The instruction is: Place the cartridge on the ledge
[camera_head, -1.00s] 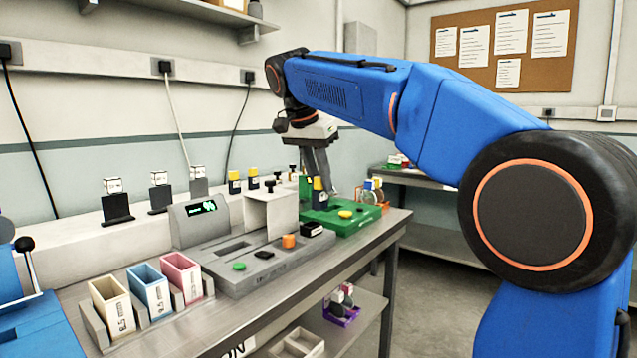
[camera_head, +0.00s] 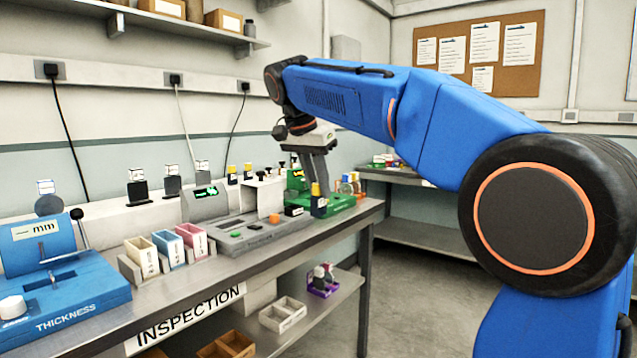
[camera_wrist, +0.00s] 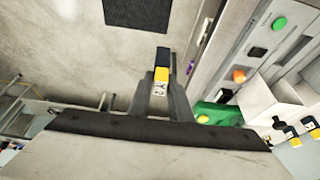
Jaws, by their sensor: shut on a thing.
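My gripper (camera_head: 318,182) is shut on a dark cartridge with a yellow top (camera_head: 319,204). It holds the cartridge upright in front of the green fixture (camera_head: 345,203), near the bench's front edge; I cannot tell if it touches anything there. In the wrist view, the cartridge (camera_wrist: 161,76) sits between the fingertips, over the floor. A pale raised ledge (camera_head: 104,222) runs along the back of the bench by the wall. Two similar yellow-topped cartridges (camera_head: 232,174) stand toward its right part.
Cream, blue and pink bins (camera_head: 142,256) and a blue thickness gauge (camera_head: 62,290) are to the left. Dark stands with white labels (camera_head: 138,190) line the ledge. A lower shelf holds trays (camera_head: 283,315).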

